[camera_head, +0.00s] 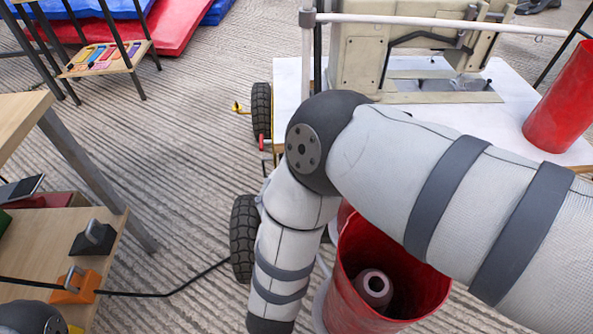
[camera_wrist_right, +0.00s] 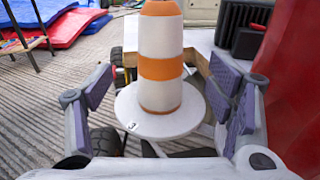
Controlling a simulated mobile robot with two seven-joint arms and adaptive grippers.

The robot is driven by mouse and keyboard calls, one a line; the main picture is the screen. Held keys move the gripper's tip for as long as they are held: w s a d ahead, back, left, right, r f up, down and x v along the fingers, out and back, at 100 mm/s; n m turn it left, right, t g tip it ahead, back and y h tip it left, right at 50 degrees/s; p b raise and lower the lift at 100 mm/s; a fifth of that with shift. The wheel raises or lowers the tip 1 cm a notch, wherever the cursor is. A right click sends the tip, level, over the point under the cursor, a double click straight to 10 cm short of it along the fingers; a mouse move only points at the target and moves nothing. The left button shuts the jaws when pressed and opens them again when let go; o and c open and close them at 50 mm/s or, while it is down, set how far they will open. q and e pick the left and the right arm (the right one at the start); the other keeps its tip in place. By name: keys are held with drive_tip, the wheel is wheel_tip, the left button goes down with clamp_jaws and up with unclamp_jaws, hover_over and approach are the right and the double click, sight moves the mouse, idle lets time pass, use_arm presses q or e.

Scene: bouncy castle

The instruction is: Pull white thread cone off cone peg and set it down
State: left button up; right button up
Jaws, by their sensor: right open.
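In the right wrist view, an upright cone (camera_wrist_right: 160,48) with white and orange bands stands on a white round disc (camera_wrist_right: 165,118). I cannot tell whether its white part is the thread cone, and no bare peg shows. My right gripper (camera_wrist_right: 163,92) is open, with one finger to the left and one to the right of the banded cone. No contact shows, and I cannot tell how deep the cone is between the fingers. In the head view my right arm runs down past the lower edge, its gripper out of sight. My left gripper is not in view.
A red bin (camera_head: 345,262) beside my right arm holds a pale cone-shaped piece with a hole (camera_head: 374,284). A white-topped cart (camera_head: 288,95) carries a beige machine (camera_head: 365,60) and a red cylinder (camera_head: 562,100). A wooden shelf (camera_head: 35,250) stands left.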

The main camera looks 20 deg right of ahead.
drive_tip(key=b+x, duration=0.1)
drive_tip(key=x, duration=0.3)
drive_tip(key=b+x, duration=0.2)
drive_tip(key=x, duration=0.2)
drive_tip(key=shift+w+d+f, duration=0.2)
drive_tip(key=shift+w+f, duration=0.05)
drive_tip(key=shift+w+d+r+b, duration=0.15)
drive_tip(key=shift+w+b, duration=0.15)
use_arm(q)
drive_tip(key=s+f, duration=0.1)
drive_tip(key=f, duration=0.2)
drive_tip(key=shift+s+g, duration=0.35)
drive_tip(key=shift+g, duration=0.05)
